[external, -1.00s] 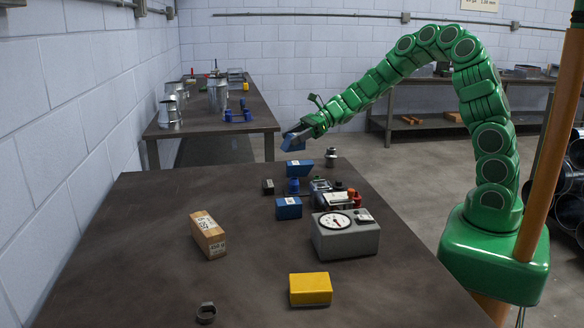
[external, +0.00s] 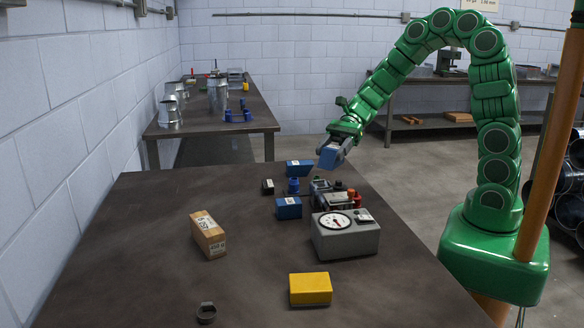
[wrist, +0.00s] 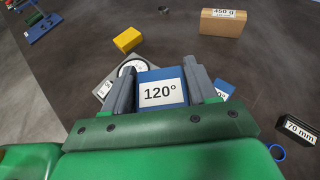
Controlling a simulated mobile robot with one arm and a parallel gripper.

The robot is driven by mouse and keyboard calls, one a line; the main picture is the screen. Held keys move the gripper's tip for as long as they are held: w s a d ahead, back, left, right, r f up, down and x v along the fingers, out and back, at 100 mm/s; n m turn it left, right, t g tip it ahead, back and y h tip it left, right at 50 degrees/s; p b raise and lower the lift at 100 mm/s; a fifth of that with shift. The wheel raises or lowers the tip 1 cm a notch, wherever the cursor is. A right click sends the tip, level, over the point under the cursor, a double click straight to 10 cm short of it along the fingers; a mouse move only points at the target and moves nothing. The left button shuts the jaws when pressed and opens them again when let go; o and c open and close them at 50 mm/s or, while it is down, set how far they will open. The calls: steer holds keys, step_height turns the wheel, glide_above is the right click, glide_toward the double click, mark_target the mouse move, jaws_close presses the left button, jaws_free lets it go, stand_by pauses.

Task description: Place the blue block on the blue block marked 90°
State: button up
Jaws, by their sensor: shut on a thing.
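My gripper (external: 337,148) is shut on a blue block (external: 328,157), held in the air above the far right part of the near table. In the wrist view the held block (wrist: 160,92) sits between both fingers, its white label reading 120°. A blue block (external: 288,208) with a white label lies on the table left of the gauge. In the wrist view that block (wrist: 224,90) is partly hidden behind a finger and its label is not fully readable. Another blue block (external: 299,167) lies farther back; its label is too small to read.
A grey dial gauge (external: 345,236), small fittings (external: 335,196) and a blue cylinder (external: 293,186) crowd around the blue blocks. A dark block (wrist: 298,130) marked 70 mm is close by. A tan block (external: 208,236) and a yellow block (external: 310,289) lie nearer.

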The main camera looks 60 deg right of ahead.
steer(key=w+a+f, duration=0.1)
steer(key=w+f, duration=0.1)
steer(key=w, duration=0.1)
steer(key=w+a+f, duration=0.2)
steer(key=w+f, duration=0.1)
steer(key=w+a+f, duration=0.1)
steer(key=w+f, duration=0.1)
steer(key=w, duration=0.2)
steer(key=shift+a+f, duration=0.15)
steer(key=shift+f, duration=0.15)
steer(key=shift+w+a+f, duration=0.2)
steer(key=shift+w+f, duration=0.3)
steer(key=shift+f, duration=0.25)
steer(key=shift+w+f, duration=0.1)
steer(key=shift+f, duration=1.4)
steer(key=shift+f, duration=0.1)
steer(key=o, duration=1.3)
steer(key=shift+f, duration=0.1)
steer(key=shift+d+r, duration=0.15)
steer(key=shift+r, duration=0.1)
steer(key=v, duration=1.1)
steer(key=shift+d, duration=0.35)
